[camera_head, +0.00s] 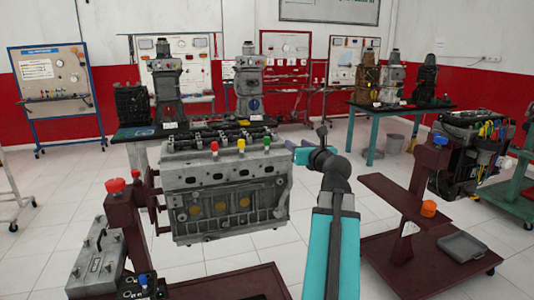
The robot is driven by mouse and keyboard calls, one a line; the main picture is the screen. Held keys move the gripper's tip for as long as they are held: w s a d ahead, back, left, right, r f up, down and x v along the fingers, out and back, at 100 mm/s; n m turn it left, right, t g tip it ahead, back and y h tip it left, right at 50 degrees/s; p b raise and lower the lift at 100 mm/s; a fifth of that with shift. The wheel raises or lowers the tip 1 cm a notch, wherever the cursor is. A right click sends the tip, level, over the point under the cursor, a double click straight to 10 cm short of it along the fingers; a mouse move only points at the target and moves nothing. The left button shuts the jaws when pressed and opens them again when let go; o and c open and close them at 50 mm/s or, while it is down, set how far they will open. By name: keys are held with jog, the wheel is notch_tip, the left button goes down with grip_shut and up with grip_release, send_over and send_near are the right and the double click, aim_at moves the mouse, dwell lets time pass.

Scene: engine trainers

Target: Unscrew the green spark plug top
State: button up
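The grey engine block (225,185) hangs on a dark red stand in the middle of the head view. The green spark plug top (266,141) stands upright at the right end of its upper edge. A yellow top (241,145) and a red top (214,148) stand to its left. My arm reaches up from the lower right, and my gripper (291,146) points left, to the right of the green top. A small gap seems to show between them. The fingers are too small to tell whether they are open or shut.
A dark red stand (400,200) with another engine (470,155) is at the right. A grey metal case (97,260) lies at the lower left. A dark table (135,132) with engines stands behind the block. White tiled floor is clear between the stands.

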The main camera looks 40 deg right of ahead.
aim_at(267, 145)
jog(key=a+f+n+t+b, duration=0.1)
jog(key=a+b, duration=0.5)
jog(key=a, duration=0.1)
jog(key=shift+w+a+f+n+b, duration=0.2)
jog(key=shift+w+f+n+b, duration=0.1)
jog(key=shift+w+b, duration=0.1)
jog(key=shift+r, duration=0.15)
jog(key=p+x, duration=0.3)
jog(key=p, duration=0.2)
jog(key=shift+w+r, duration=0.1)
jog(key=w+p, duration=0.1)
jog(key=p, duration=0.2)
jog(key=shift+w+d+p, duration=0.1)
jog(key=shift+d+p, duration=0.1)
jog(key=shift+p, duration=0.2)
jog(key=p, duration=0.4)
jog(key=shift+w+d, duration=0.2)
jog(key=shift+w, duration=0.2)
